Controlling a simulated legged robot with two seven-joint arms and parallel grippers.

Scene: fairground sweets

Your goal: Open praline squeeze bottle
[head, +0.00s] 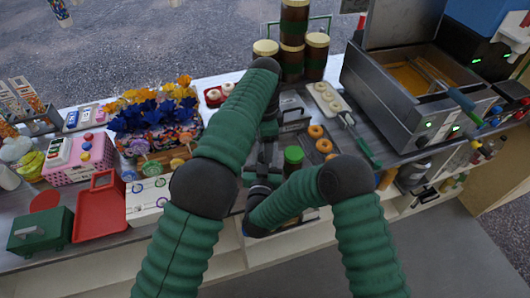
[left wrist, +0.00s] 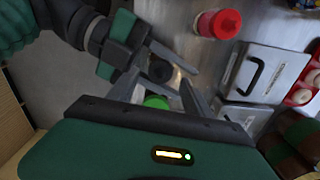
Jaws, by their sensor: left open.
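I cannot tell for sure which bottle is the praline squeeze bottle. A green-capped bottle (head: 293,157) stands on the counter beside my grippers. In the left wrist view a green cap (left wrist: 157,102) and a dark round top (left wrist: 160,69) show between the spread fingers of my left gripper (left wrist: 159,82). That gripper is open. My right gripper (left wrist: 150,66) reaches in from the upper left, close to the dark top. Whether it holds anything is unclear. In the head view my arms hide most of both grippers and what lies between them.
A red-capped container (left wrist: 218,23) and a metal box with a handle (left wrist: 265,72) stand nearby. Doughnuts (head: 316,131) lie on a tray to the right, before a fryer (head: 400,85). Lidded jars (head: 315,55) stand behind.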

